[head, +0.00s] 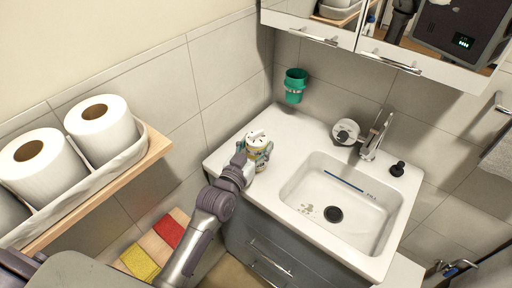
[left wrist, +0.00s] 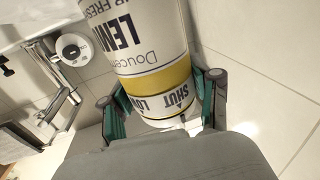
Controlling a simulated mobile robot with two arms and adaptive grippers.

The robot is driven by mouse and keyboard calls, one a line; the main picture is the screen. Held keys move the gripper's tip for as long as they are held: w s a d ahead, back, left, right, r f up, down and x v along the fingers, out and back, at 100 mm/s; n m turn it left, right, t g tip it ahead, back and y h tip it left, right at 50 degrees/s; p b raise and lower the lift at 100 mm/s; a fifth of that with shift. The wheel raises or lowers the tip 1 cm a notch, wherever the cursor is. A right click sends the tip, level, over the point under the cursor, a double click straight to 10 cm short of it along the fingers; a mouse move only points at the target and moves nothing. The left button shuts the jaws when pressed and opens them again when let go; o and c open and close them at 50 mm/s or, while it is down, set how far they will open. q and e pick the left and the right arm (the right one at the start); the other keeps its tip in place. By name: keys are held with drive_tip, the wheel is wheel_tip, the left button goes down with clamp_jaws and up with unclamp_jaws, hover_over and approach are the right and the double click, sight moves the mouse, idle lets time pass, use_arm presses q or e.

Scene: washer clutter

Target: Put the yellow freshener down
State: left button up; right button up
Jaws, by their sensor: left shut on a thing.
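The yellow freshener (head: 257,138) is a white and yellow container with "LEMON" lettering. It is over the left end of the white sink counter (head: 228,150). My left gripper (head: 255,156) is shut on it, with a finger on either side. In the left wrist view, the freshener (left wrist: 150,55) fills the middle, between the green finger pads of the left gripper (left wrist: 160,106). I cannot tell whether its base touches the counter. My right gripper is not in view.
The sink basin (head: 345,200) and faucet (head: 376,137) are to the right. A round white dispenser (head: 345,131) stands behind the basin. A green cup (head: 295,85) is on the wall, under the mirror cabinet (head: 400,55). The shelf (head: 150,155) with toilet rolls is at left.

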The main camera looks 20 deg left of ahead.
use_arm(q)
drive_tip(key=shift+s, duration=0.25)
drive_tip(key=o, duration=1.3)
drive_tip(key=shift+f, duration=0.1)
drive_tip(key=shift+c, duration=0.2)
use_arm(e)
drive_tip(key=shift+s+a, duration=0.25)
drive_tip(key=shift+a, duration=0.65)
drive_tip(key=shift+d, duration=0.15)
